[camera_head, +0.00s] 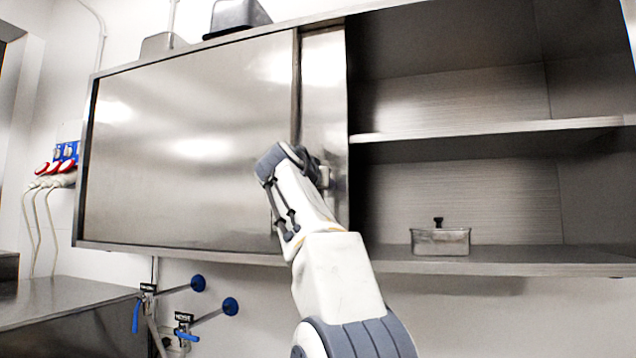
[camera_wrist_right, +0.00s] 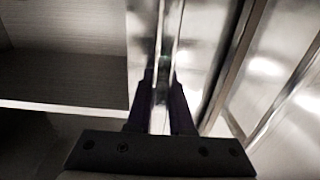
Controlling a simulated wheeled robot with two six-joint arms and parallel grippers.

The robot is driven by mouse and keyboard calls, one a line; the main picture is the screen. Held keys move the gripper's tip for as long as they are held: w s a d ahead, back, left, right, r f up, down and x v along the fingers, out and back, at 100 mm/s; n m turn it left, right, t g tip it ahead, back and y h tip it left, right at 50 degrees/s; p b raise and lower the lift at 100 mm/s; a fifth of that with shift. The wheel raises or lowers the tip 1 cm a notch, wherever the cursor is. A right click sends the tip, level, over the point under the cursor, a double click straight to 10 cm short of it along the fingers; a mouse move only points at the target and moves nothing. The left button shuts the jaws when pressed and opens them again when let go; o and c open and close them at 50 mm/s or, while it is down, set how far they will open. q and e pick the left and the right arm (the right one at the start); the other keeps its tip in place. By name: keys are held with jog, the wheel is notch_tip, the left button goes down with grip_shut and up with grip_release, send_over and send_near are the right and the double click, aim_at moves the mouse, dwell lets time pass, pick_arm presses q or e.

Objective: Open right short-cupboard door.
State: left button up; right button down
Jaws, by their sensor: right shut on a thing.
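The cupboard (camera_head: 330,255) hangs on the wall and has sliding metal doors. The left door (camera_head: 190,140) covers its left half. The right door (camera_head: 324,90) shows only as a narrow strip beside the left door's edge; the rest of it is hidden behind that door. The right half of the cupboard stands open. My right gripper (camera_head: 324,174) is at the strip, mostly hidden by my arm. In the right wrist view my right gripper (camera_wrist_right: 161,98) is shut on the right door's edge part (camera_wrist_right: 160,75), between its two dark fingers. My left gripper is out of view.
Metal containers (camera_head: 237,15) stand on top. Blue-handled taps (camera_head: 183,330) are below, and a metal counter (camera_head: 65,300) is at lower left.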

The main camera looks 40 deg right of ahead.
jog(key=c, duration=0.8)
grip_release()
jog(key=b+v, duration=0.4)
jog(key=v, duration=0.6)
jog(key=shift+a+b, duration=0.25)
jog(key=shift+b, duration=0.05)
jog(key=shift+s, duration=0.1)
